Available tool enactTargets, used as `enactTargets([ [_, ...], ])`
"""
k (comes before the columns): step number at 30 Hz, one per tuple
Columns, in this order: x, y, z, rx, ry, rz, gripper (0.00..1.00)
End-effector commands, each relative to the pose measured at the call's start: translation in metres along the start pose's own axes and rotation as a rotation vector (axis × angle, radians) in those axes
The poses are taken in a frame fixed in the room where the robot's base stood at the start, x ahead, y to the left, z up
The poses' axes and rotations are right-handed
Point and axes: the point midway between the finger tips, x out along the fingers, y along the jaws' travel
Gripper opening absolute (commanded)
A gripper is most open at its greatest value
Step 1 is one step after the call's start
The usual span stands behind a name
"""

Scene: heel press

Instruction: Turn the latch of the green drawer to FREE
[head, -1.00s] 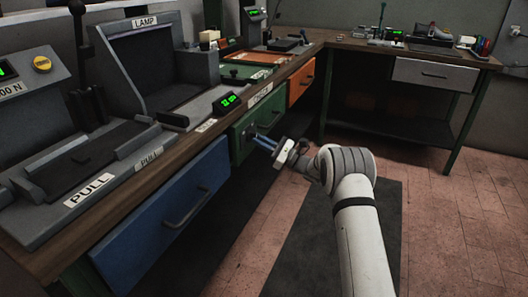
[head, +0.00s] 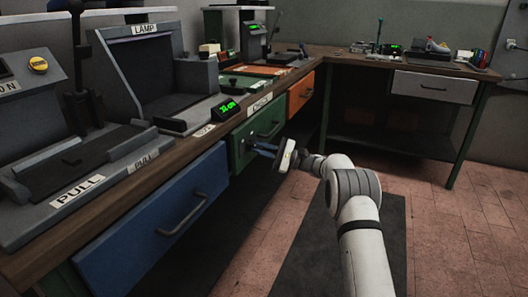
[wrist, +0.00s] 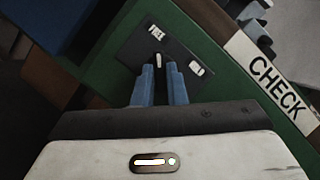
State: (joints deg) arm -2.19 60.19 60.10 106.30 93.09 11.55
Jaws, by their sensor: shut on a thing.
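The green drawer (head: 238,150) is shut in the bench front, between the blue and orange drawers. The latch (wrist: 158,60) shows as a small piece with a white mark, pointing roughly toward the upper label. My gripper (wrist: 158,72) has its two blue fingers closed around the latch, hiding its sides. In the head view my gripper (head: 254,146) reaches the left part of the drawer front, and the latch is too small to make out.
A CHECK label (wrist: 276,88) is on the bench edge above the drawer. The blue drawer (head: 155,215) with its bar handle is at left, the orange drawer (head: 300,93) beyond. Open floor (head: 455,235) lies to the right.

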Motion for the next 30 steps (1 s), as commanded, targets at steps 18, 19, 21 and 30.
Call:
enactTargets([
  [18, 0.0026, 0.0045, -0.0006, -0.001, -0.005, 0.011, 0.26],
  [19, 0.0023, 0.0041, -0.0006, -0.002, -0.004, 0.011, 0.28],
  [21, 0.0016, 0.0033, -0.0006, -0.003, -0.003, 0.009, 0.34],
  [30, -0.0047, 0.0009, -0.0003, -0.004, 0.000, 0.004, 0.34],
])
